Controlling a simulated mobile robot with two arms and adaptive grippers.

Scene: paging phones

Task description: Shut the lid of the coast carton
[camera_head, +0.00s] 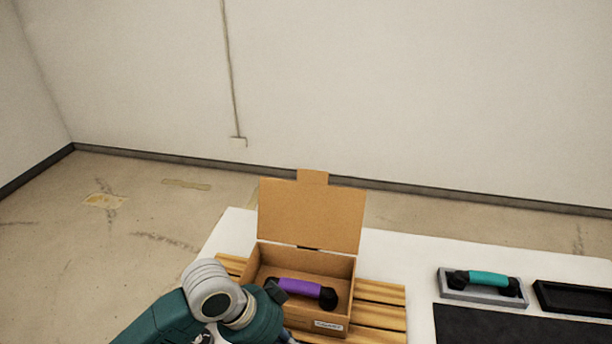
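The open carton (288,320) is brown cardboard with a small white label (328,325) on its front; the label is too small to read surely. Its lid (310,215) stands up at the back, leaning slightly away, with a tab at the top. A purple handset with black ends (301,287) lies inside. My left arm comes in from the lower left, in front of the carton's left front corner and hiding it. The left gripper's fingers cannot be made out at the bottom edge. My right gripper is not in view.
The carton sits on a slatted wooden stand (380,292) on a white table (405,250). To the right are a grey tray (455,296) with a teal handset (482,279), an empty-looking black tray (578,298) and a dark mat (500,328). A wall stands behind.

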